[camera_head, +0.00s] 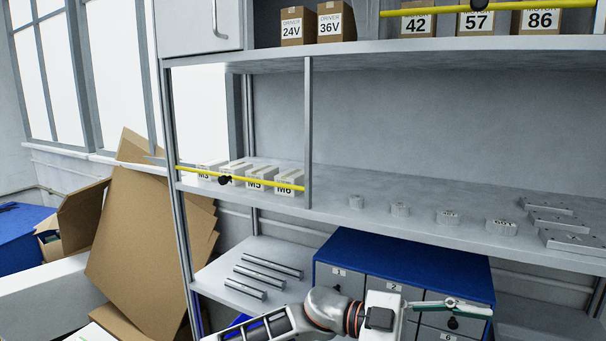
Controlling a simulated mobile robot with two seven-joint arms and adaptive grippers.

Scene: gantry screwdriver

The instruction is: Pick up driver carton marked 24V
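The driver carton marked 24V (291,31) is a small brown box with a white label. My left gripper (476,311) is low in the view, in front of the blue drawer cabinet and far below the cartons. Its fingers are seen from the side, so its opening is unclear. My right gripper is out of view.
A yellow bar (430,12) with a black knob crosses in front of cartons 42, 57 and 86. Another yellow bar (200,172) fronts small white boxes on the middle shelf. Metal parts lie at right. The blue drawer cabinet (400,258) stands below; cardboard (140,245) leans at left.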

